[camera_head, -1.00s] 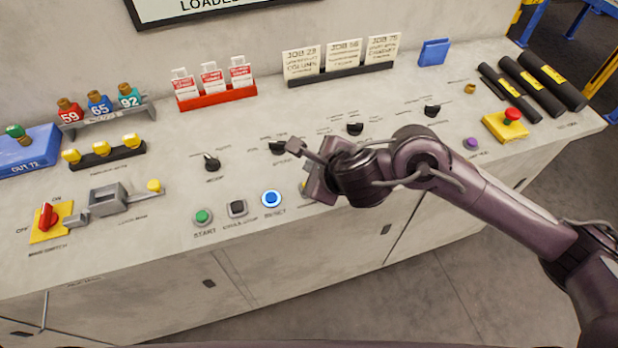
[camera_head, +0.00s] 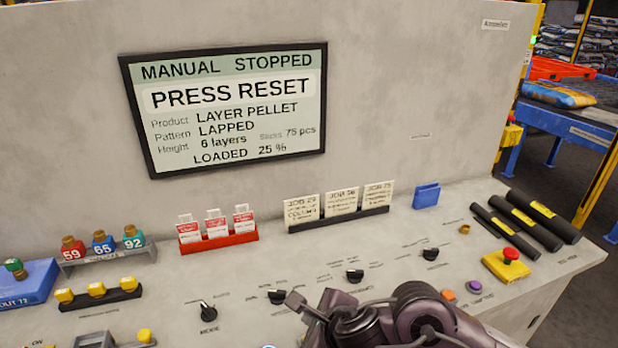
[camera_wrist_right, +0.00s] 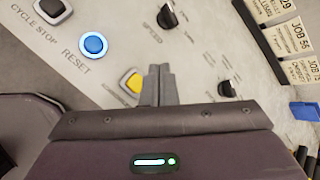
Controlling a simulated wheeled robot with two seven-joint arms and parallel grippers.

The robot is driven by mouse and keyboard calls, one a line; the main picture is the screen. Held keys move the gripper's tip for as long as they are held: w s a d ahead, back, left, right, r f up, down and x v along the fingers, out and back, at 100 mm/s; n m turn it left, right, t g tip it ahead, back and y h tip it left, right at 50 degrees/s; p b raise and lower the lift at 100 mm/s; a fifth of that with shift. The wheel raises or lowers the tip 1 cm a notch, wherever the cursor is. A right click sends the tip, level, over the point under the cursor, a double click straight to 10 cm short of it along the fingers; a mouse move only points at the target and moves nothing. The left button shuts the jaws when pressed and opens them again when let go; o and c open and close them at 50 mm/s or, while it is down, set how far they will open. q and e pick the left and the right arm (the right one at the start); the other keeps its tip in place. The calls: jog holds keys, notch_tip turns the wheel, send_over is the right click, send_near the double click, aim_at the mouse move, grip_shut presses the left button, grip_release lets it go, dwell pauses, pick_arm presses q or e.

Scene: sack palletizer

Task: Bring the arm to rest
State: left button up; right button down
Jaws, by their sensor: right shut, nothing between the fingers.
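My right gripper (camera_head: 296,304) is low in the middle of the head view, over the front part of the grey control desk (camera_head: 390,265). In the right wrist view my right gripper (camera_wrist_right: 158,72) is shut and empty, its fingertips pointing over the desk face. A yellow square button (camera_wrist_right: 132,82) shows just left of the fingers, partly hidden. The blue RESET button (camera_wrist_right: 93,45) is further left, apart from the fingers. In the head view only a sliver of blue shows at the bottom edge. My left gripper is in neither view.
The screen (camera_head: 225,105) reads MANUAL STOPPED and PRESS RESET. Job cards (camera_head: 340,203), a red tag rack (camera_head: 218,241) and a red emergency button (camera_head: 511,254) stand on the desk. Black selector knobs (camera_head: 354,276) lie around the gripper. The air above the desk is clear.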

jog(key=s+d+f+n+g+h, duration=0.2)
jog(key=s+d+f+n, duration=0.2)
jog(key=s+d+n, duration=0.6)
jog(key=s+d+f+n+g+h, duration=0.2)
jog(key=s+d+f+n, duration=0.25)
jog(key=d+n, duration=0.65)
notch_tip(320, 180, down, 30)
jog(key=s+a+n+g, duration=0.2)
jog(key=s+n, duration=0.1)
jog(key=s+d+f, duration=0.1)
jog(key=s+f, duration=0.8)
jog(key=s+d+f+g, duration=0.1)
jog(key=s+d+f, duration=0.1)
jog(key=s+f, duration=0.6)
jog(key=shift+s+d+f+h, duration=0.25)
jog(key=shift+s+f+h, duration=0.1)
jog(key=shift+s, duration=0.85)
